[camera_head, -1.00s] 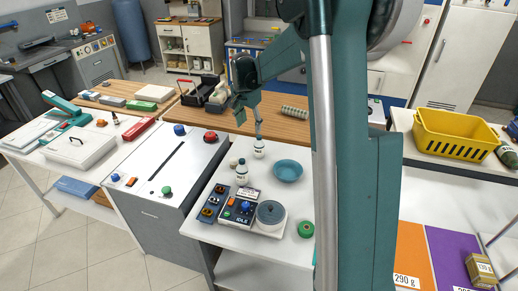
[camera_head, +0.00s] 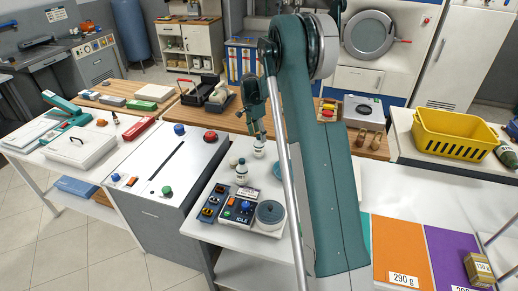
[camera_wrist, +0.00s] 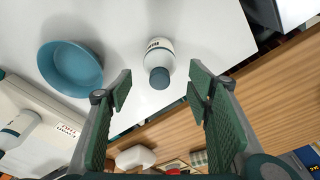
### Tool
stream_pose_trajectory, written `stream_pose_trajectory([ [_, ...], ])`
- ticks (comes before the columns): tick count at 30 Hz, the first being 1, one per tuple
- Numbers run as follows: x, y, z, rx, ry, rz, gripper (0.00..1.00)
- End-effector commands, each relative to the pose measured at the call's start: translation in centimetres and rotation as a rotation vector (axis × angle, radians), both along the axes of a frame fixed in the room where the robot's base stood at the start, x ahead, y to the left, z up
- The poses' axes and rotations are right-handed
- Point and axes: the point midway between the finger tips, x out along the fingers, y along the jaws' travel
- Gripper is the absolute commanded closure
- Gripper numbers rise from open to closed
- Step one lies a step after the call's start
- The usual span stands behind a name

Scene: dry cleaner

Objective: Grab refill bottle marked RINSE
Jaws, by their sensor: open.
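A white bottle with a dark teal cap (camera_wrist: 159,62) stands on the white table just beyond my fingertips in the wrist view. Its dark label print is too small to read surely. The bottle also shows below my gripper in the head view (camera_head: 259,149). My gripper (camera_wrist: 159,88) is open and empty, with one green-padded finger to each side of the bottle's line. In the head view my gripper (camera_head: 258,132) hangs just above the bottle.
A blue bowl (camera_wrist: 70,68) sits close beside the bottle. A device with a round grey top (camera_head: 270,213) and a knob panel (camera_head: 212,202) occupy the table's front. A wooden counter (camera_head: 225,118) with a dark red-handled carrier lies behind. My arm hides part of the table.

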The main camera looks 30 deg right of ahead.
Motion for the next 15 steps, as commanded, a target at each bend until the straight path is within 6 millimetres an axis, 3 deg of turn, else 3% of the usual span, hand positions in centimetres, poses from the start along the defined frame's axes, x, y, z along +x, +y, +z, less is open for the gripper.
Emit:
stream_pose_trajectory([
  [15,0.02,-0.20,-0.85,0.000,0.001,-0.002,0.50],
])
